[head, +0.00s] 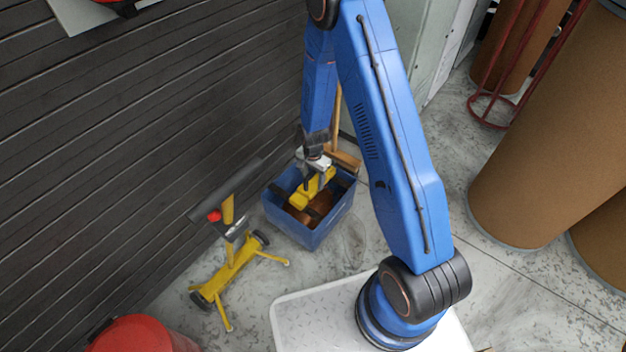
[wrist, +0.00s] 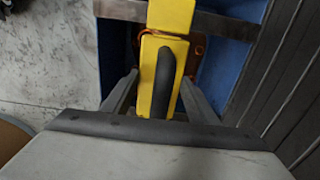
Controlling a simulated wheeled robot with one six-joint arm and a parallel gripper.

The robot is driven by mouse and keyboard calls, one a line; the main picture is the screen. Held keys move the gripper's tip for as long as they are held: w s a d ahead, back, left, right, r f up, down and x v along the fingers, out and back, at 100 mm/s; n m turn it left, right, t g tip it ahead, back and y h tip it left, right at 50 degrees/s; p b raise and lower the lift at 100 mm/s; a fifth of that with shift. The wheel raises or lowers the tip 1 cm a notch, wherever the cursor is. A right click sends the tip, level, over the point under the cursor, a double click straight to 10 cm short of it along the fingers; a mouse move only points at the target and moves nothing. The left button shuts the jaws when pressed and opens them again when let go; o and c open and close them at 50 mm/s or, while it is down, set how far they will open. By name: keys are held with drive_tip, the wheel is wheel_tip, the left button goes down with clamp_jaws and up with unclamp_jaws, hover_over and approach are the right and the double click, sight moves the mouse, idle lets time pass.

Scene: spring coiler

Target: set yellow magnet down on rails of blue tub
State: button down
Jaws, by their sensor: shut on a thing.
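The yellow magnet (head: 312,191) is at the top of the blue tub (head: 298,232), below my gripper (head: 318,174). In the wrist view my gripper (wrist: 160,98) is shut on the yellow magnet (wrist: 172,17) by its dark handle. A grey rail (wrist: 222,25) of the tub runs across under the magnet in the wrist view. I cannot tell whether the magnet touches the rails. Inside the tub are copper-coloured coils (head: 318,207), partly hidden by the magnet.
A yellow wheeled stand (head: 232,265) with a dark top bar is left of the tub. A dark slatted wall (head: 120,140) rises behind it. A red drum (head: 142,335) is at the lower left. Large brown cylinders (head: 545,150) stand at the right.

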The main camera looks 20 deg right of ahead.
idle(0.3)
drive_tip(key=c, duration=0.6)
unclamp_jaws()
drive_tip(key=shift+c, duration=0.2)
drive_tip(key=s+d+r+n+t, duration=0.1)
drive_tip(key=s+r, duration=0.1)
drive_tip(key=r, duration=1.3)
drive_tip(key=s+d+r+n, duration=0.1)
drive_tip(key=s+r, duration=0.2)
drive_tip(key=r, duration=1.2)
drive_tip(key=s+d+r+n+t, duration=0.1)
drive_tip(key=s+d+r+n, duration=0.15)
drive_tip(key=s+r, duration=0.7)
drive_tip(key=s+d+r+n+t, duration=0.1)
drive_tip(key=s+r+n, duration=0.2)
drive_tip(key=s, duration=0.6)
drive_tip(key=s+d+r+n+t, duration=0.1)
drive_tip(key=s+r+n, duration=0.2)
drive_tip(key=s+r, duration=0.3)
drive_tip(key=s, duration=0.4)
drive_tip(key=shift+d+r+t, duration=0.25)
drive_tip(key=shift+r+t, duration=0.1)
drive_tip(key=shift+t, duration=0.05)
